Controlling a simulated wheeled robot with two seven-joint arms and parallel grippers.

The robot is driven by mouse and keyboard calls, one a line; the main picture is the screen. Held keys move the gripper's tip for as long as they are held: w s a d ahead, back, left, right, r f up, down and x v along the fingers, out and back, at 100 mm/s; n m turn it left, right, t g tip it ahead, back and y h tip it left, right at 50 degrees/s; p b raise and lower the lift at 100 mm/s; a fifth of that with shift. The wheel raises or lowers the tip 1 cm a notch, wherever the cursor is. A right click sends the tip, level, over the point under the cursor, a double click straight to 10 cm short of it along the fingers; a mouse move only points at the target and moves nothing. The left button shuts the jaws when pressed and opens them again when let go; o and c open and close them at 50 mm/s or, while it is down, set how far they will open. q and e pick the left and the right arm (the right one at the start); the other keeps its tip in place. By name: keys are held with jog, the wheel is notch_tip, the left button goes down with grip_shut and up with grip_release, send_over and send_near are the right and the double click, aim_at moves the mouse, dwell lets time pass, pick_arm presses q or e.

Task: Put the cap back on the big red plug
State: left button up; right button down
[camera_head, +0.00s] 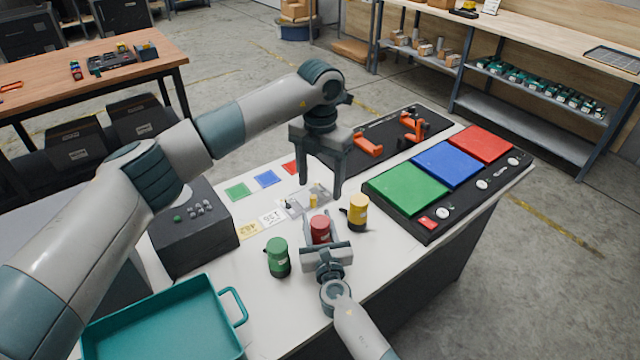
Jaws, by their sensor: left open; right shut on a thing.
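A big red plug (320,227) stands on the white table. My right gripper (320,236) comes from the front and is shut on it, a finger on either side. My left gripper (321,190) is open, pointing down just behind and above the red plug, with nothing visible between its fingers. I cannot make out a separate cap for the red plug; its lower part is hidden by my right gripper. A green plug (278,257) stands to the left and a yellow plug (357,211) to the right, both upright with dark bands.
A grey plate (293,208) with a small yellow piece lies behind the red plug. A teal tray (165,322) is at front left, a dark box (190,228) behind it. A black panel with coloured pads (445,163) is at right. Orange clamps (367,144) sit behind.

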jog(key=shift+f, duration=0.1)
jog(key=c, duration=1)
grip_release()
jog(key=shift+s, duration=0.1)
jog(key=s+d, duration=0.1)
jog(key=s, duration=0.4)
jog(key=s+d, duration=0.1)
jog(key=s, duration=0.5)
jog(key=s+d, duration=0.1)
jog(key=s, duration=0.5)
jog(key=shift+d, duration=0.1)
jog(key=shift+w, duration=0.1)
